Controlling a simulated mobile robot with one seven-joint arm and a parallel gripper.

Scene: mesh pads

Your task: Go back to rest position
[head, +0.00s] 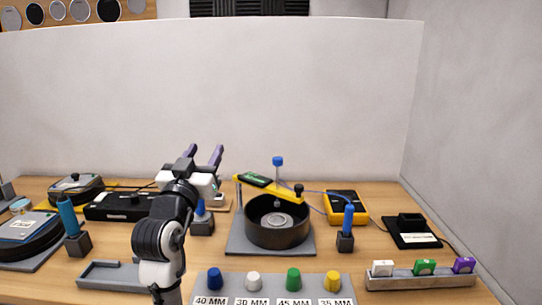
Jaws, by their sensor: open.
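My gripper (204,156) is raised above the table at the left of centre in the head view. Its two dark fingers are spread apart, with nothing seen between them. My arm comes up from the bottom edge, left of centre. The gripper is in front of a pale partition and hides part of the table behind it, including part of a blue-handled tool in a dark block (202,224).
A black round pot (277,236) with a yellow bar stands right of my gripper. A grey labelled rack (262,284) with coloured knobs lies in front. A blue tool (348,218) stands upright. A tray of coloured blocks (420,280) lies at right. Open space surrounds the raised gripper.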

